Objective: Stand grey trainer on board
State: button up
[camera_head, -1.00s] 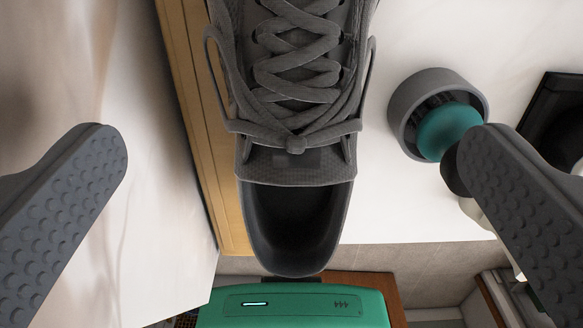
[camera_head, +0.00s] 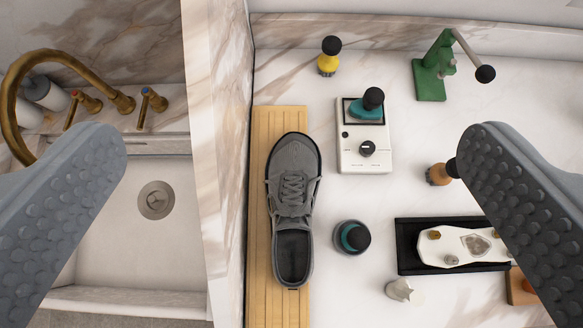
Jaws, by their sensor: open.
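The grey trainer (camera_head: 294,180) stands upright on its sole on the wooden slatted board (camera_head: 262,290). Its toe points to the back of the bench and its heel to the front. Its right side reaches to or slightly past the board's right edge; I cannot tell exactly how the sole sits there. My gripper (camera_head: 290,190) is open and empty, its two padded fingers wide apart. It is well above the trainer and apart from it.
A marble wall (camera_head: 228,150) rises left of the board, with a sink (camera_head: 125,225) and brass tap (camera_head: 15,90) beyond. Right stand a white device (camera_head: 363,155), a round grey pot (camera_head: 350,238), a black tray (camera_head: 408,245), a green stand (camera_head: 430,80) and a yellow-based knob (camera_head: 327,63).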

jog(key=s+r+t, duration=0.2)
jog(key=s+r, duration=0.3)
jog(key=r, duration=0.2)
jog(key=s+r+t, duration=0.3)
jog(key=s+r, duration=0.1)
jog(key=r, duration=0.4)
jog(key=shift+s+r, duration=0.15)
jog(key=shift+s, duration=0.25)
jog(key=shift+d, duration=0.1)
notch_tip(320, 180, down, 6)
jog(key=b, duration=0.6)
jog(key=shift+f, duration=0.2)
